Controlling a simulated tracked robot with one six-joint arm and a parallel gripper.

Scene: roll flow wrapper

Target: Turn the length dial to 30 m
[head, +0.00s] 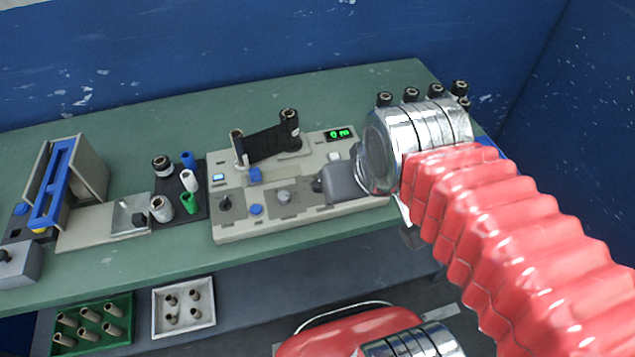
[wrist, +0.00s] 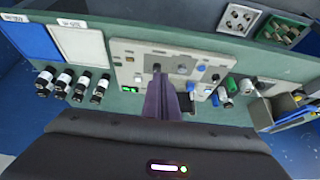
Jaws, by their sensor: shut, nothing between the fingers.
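The wrapper machine (head: 232,228) is a beige panel on the green bench, also in the wrist view (wrist: 130,50). Its green display (head: 339,134) appears to read 0 m. A black knob (wrist: 157,67) sits at the tips of my shut, empty gripper (wrist: 159,78). A grey round knob (head: 284,197) and another black knob (head: 225,203) are farther left in the head view. No dial markings are readable, and I cannot tell which knob is the length dial. In the head view my gripper (head: 322,186) is low over the panel's right side; whether it touches the knob is unclear.
Black film (head: 265,144) runs between two posts on the machine. Blue buttons (head: 256,210) sit among the knobs. Coloured rolls (head: 188,181) stand left of it, by a blue-and-beige stand (head: 75,180). Black-topped rolls (wrist: 82,85) stand on its other side. Trays (head: 183,308) lie below the bench.

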